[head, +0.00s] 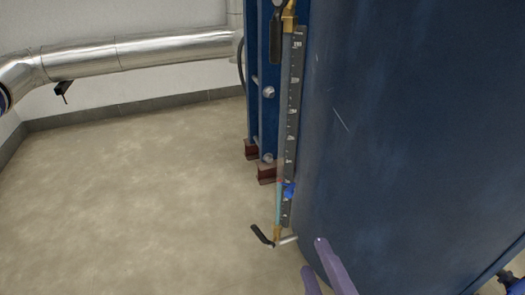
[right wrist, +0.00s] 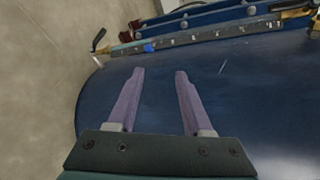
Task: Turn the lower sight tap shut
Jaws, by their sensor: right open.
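The lower sight tap (head: 276,234) is a small brass fitting at the bottom of the sight gauge, beside the blue tank. Its black lever (head: 261,235) sticks out to the left, slanting up, across the line of the gauge. In the right wrist view the lever (right wrist: 98,39) shows at the upper left. My right gripper (head: 314,256) has purple fingers and is right of and slightly below the tap, apart from it. In the right wrist view the gripper (right wrist: 160,72) is open and empty, over the blue tank. My left gripper is not in view.
The blue tank (head: 420,120) fills the right side. The graduated gauge scale (head: 292,120) with a blue marker (head: 289,190) runs up to an upper tap with a black lever (head: 276,38). A silver pipe (head: 150,52) runs along the wall. The floor (head: 130,190) at left is clear.

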